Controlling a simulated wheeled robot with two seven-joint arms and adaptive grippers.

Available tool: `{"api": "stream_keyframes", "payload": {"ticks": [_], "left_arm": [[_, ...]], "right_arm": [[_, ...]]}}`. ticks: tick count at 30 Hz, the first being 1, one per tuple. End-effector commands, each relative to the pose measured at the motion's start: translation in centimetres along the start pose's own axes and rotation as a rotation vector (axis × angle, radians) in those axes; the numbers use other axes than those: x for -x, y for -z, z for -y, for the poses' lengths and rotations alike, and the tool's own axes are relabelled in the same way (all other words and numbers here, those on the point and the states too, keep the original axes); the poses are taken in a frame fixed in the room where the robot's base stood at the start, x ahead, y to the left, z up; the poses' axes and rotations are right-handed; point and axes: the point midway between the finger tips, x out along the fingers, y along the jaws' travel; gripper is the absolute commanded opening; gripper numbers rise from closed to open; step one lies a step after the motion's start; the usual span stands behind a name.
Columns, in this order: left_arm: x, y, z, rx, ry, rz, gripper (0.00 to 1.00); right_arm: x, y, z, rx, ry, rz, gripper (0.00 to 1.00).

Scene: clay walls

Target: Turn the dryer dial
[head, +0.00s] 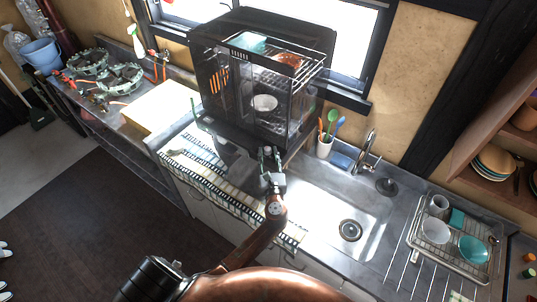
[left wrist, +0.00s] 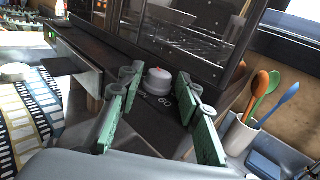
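The dryer (head: 222,75) is a dark, glass-fronted cabinet with dishes on wire racks, standing on the counter under the window. Its dial (left wrist: 157,80) is a round grey knob with a small reddish mark on top, on the dark front panel with white lettering. In the head view I cannot make the dial out behind my gripper. My left gripper (head: 270,160) is at the dryer's lower front. In the left wrist view its green-padded fingers (left wrist: 160,92) are open, one on each side of the dial, with visible gaps. My right gripper is not in view.
A cup of colourful utensils (head: 325,146) stands right of the dryer, near the sink (head: 335,205) and faucet (head: 369,150). A dish rack (head: 455,262) is at the far right. A striped mat (head: 225,190) lies along the counter front.

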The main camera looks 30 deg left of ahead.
Motion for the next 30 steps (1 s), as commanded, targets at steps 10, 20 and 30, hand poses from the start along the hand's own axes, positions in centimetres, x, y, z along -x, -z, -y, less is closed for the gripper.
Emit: {"api": "stream_keyframes", "payload": {"ticks": [10, 20, 30], "left_arm": [[5.3, 0.1, 0.0, 0.0, 0.0, -0.003, 0.32], [10.9, 0.1, 0.0, 0.0, 0.001, -0.003, 0.32], [12.0, 0.0, 0.1, 0.0, 0.001, -0.001, 0.32]], "right_arm": [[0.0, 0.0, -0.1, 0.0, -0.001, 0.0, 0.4], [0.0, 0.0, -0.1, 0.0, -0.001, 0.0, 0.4], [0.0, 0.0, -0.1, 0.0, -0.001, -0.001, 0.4]]}}
